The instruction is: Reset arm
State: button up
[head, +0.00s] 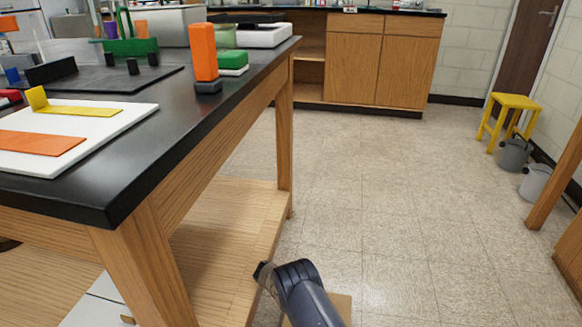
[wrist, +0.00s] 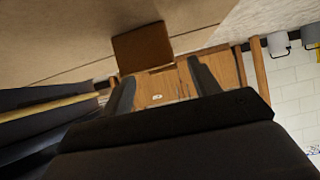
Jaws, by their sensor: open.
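My gripper (wrist: 160,70) shows in the wrist view with its two dark fingers spread apart. Nothing is between the fingers. Part of my dark grey arm (head: 303,292) shows at the bottom middle of the head view, low beside the table (head: 85,190) and over the floor. The fingers cannot be made out in the head view.
On the black tabletop stand an orange block (head: 203,52), a green block (head: 232,59) and a white board (head: 20,162) with flat orange and yellow pieces. A yellow stool (head: 515,102) and grey buckets (head: 513,154) stand at right. The middle floor is clear.

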jog(key=shift+x, duration=1.2)
jog(key=shift+d+r, duration=0.1)
